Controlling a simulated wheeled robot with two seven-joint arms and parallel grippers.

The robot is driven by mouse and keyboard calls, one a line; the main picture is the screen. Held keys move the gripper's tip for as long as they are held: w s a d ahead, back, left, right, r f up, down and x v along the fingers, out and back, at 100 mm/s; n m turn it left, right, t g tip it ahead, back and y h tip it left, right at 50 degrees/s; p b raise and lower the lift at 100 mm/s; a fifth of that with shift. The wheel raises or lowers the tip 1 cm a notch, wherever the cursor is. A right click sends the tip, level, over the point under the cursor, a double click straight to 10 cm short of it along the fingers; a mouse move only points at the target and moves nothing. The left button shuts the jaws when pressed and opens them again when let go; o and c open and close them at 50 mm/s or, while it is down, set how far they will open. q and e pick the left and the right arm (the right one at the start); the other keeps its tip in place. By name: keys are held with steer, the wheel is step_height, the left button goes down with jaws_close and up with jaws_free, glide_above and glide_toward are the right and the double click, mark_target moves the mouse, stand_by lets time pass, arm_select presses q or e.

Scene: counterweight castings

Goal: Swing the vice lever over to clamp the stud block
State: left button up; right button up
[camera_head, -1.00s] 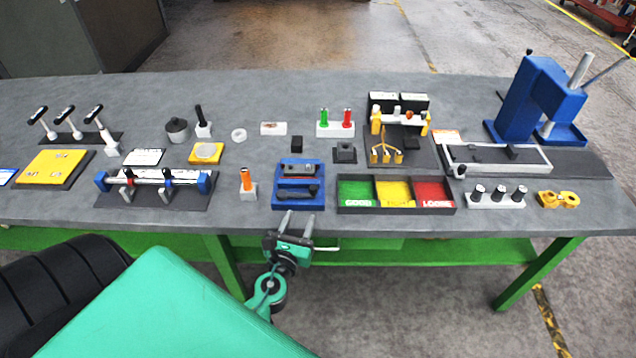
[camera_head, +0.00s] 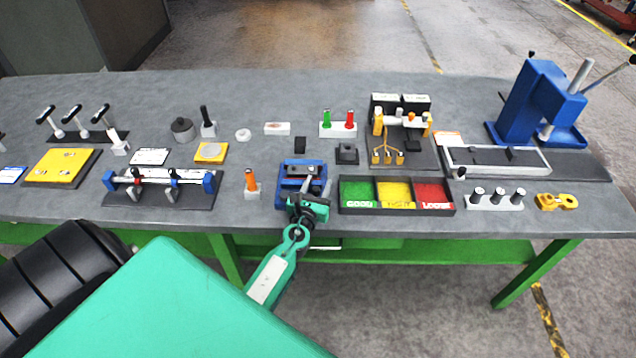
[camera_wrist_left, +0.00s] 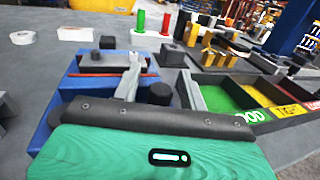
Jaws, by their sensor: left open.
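The blue vice (camera_head: 287,176) stands near the front edge of the bench, left of the sorting tray. My left gripper (camera_head: 317,184) is over its front right part, pointing away from the bench edge. In the left wrist view its two fingers are apart, with a dark round knob (camera_wrist_left: 160,93) between them, seemingly the end of the vice lever. Whether the fingers touch it I cannot tell. A dark grey block (camera_wrist_left: 103,62) lies across the back of the vice, possibly the stud block. The gripper hides much of the vice's front. My right gripper is out of view.
The sorting tray (camera_head: 341,210) with green, yellow and red compartments is close on the right. An orange-topped marker (camera_head: 251,180) stands on the left. A small black block (camera_head: 300,144) and a dark square fixture (camera_head: 347,154) are behind. A blue press (camera_head: 515,105) is far right.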

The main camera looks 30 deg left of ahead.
arm_select(q)
steer(key=shift+w+a, duration=0.1)
steer(key=shift+w, duration=0.15)
jaws_close()
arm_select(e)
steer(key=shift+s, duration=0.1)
